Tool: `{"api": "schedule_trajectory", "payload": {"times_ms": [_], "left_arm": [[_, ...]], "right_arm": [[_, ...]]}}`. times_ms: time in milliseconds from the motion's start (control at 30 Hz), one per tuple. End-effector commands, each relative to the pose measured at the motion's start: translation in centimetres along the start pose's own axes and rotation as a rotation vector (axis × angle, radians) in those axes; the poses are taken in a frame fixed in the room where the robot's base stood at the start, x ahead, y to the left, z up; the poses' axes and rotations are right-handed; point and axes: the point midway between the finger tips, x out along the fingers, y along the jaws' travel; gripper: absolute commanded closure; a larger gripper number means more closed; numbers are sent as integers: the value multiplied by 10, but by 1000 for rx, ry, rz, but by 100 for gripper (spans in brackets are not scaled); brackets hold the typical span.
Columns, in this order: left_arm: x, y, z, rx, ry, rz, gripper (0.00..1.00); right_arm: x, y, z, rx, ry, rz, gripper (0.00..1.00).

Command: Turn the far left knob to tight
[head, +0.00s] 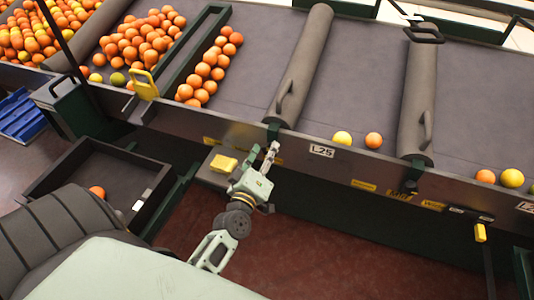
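My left gripper (268,157) is raised at the front edge of the conveyor table, just below the dark green fitting (272,131) at the lower end of the left grey roller (305,62). A gap or contact between them cannot be told, nor can the finger opening. A similar small dark knob (408,187) sits under the lower end of the right roller (417,95). No tight marking is readable, and which part is the far left knob is unclear. My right gripper is out of view.
A yellow block (223,163) on a grey box is just left of my gripper. A yellow handle (145,85) stands at the left, another yellow piece (480,232) at the right. Oranges (140,40) lie on the conveyor (360,75). A dark tray (95,160) is lower left.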

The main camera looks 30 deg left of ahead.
Motion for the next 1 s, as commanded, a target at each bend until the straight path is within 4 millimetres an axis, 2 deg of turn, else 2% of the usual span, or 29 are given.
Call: {"api": "schedule_trajectory", "payload": {"times_ms": [67,433,767,1000], "left_arm": [[0,0,0,0,0,0,68],[0,1,0,0,0,1,100],[0,2,-1,40,0,2,100],[0,4,-1,178,0,3,100]], "right_arm": [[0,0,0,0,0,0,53],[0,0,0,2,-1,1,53],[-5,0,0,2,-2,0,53],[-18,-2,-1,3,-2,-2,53]]}}
